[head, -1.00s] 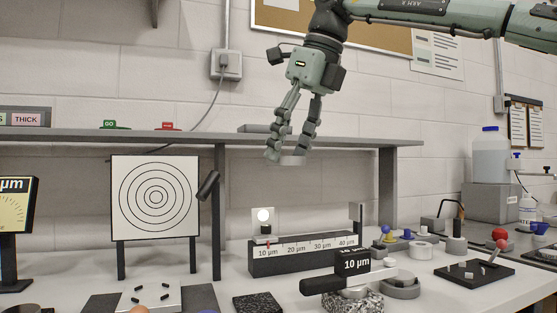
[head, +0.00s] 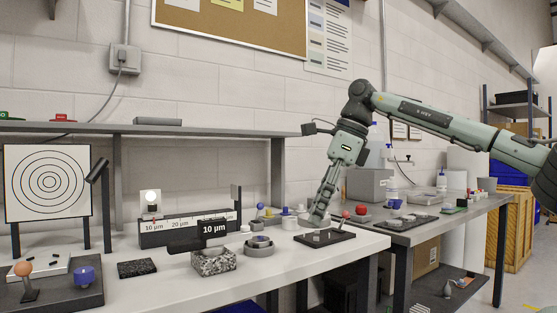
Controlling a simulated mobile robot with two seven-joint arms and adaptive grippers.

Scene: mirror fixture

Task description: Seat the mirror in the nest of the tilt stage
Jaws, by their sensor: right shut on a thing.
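My right gripper (head: 321,212) has its fingers pointing down over the back edge of a dark tray near the bench's right end. It is shut on a small pale disc (head: 316,222), which looks like the mirror; the fingers cover part of it. Whether the disc touches anything below is unclear. At the far left, a dark base (head: 70,292) carries a pale plate (head: 40,268) with small dark pegs, an orange ball lever (head: 24,269) and a blue knob (head: 85,275). This looks like the tilt stage; its nest is too small to make out. My left gripper is out of view.
The dark tray (head: 342,236) holds small pieces. A target board (head: 47,184) stands left. The bench front is clear.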

